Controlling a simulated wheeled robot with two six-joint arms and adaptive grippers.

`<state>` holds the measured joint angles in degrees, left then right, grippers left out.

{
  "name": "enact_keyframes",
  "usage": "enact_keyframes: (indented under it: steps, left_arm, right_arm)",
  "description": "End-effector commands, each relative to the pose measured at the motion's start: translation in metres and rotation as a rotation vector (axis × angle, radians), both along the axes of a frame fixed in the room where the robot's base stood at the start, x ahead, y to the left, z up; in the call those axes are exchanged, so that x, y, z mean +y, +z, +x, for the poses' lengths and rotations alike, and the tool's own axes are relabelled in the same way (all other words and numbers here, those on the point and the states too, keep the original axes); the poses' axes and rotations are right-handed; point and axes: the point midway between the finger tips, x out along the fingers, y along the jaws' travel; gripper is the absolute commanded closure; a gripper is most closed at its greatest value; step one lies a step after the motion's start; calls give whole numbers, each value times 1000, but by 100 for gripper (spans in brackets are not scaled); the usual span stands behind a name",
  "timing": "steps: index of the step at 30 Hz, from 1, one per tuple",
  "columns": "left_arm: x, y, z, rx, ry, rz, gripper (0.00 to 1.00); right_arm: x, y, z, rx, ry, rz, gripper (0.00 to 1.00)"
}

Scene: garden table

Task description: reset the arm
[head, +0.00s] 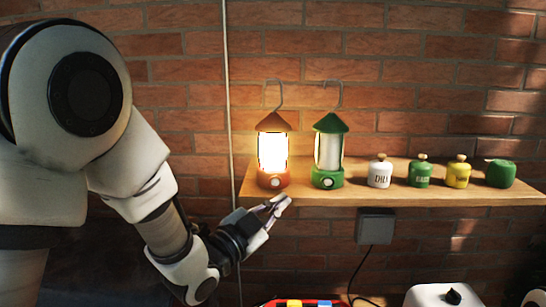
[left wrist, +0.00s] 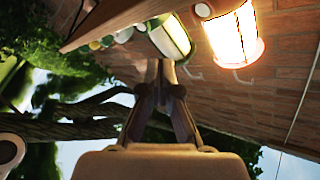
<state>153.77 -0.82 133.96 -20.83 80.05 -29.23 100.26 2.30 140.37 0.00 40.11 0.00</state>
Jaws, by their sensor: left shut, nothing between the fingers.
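My left arm comes in from the left in the head view. Its left gripper (head: 283,201) is shut and empty, just in front of and slightly below the shelf's left part. In the left wrist view the fingertips of the left gripper (left wrist: 166,68) meet. An orange lantern (head: 272,150) stands upright and glows on the shelf, just above the gripper. It also shows lit in the left wrist view (left wrist: 235,38). A green lantern (head: 328,151) stands unlit to its right. My right gripper is in neither view.
The wooden shelf (head: 390,196) on the brick wall also bears a white jar (head: 380,174), a green jar (head: 420,174), a yellow jar (head: 457,174) and a round green jar (head: 499,174). A grey box (head: 375,227) with a cable hangs below. A red tray (head: 300,303) shows at the bottom edge.

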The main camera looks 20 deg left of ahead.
Motion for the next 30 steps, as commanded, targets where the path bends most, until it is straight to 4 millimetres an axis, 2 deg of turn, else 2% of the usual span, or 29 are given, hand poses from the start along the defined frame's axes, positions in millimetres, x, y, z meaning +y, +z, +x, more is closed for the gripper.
enact_keyframes:
  steps: [10,12,14,17,19,20,21,23,24,26,27,29,30]
  left_arm:
    - [0,-1,0,2,0,0,100]
    - [0,-12,1,21,0,0,100]
    - [0,-34,3,61,0,-1,100]
    - [2,-101,4,180,4,-5,100]
    - [5,-164,-3,296,15,-12,100]
    - [7,-191,-8,351,24,-13,100]
    - [11,-226,-16,429,38,-13,100]
    - [17,-278,-33,552,68,-19,100]
    - [21,-311,-48,639,88,-24,100]
    - [28,-359,-74,776,126,-34,100]
    - [33,-389,-94,868,155,-42,100]
    - [40,-430,-127,1010,206,-56,100]
    - [45,-455,-151,1108,244,-68,100]
  right_arm:
    - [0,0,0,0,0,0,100]
    - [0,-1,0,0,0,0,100]
    - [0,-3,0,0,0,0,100]
    - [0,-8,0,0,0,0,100]
    - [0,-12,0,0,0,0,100]
    - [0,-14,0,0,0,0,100]
    - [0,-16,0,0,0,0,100]
    - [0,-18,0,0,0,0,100]
    - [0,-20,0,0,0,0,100]
    - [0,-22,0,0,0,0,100]
    - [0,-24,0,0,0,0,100]
    - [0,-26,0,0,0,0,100]
    - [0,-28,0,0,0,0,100]
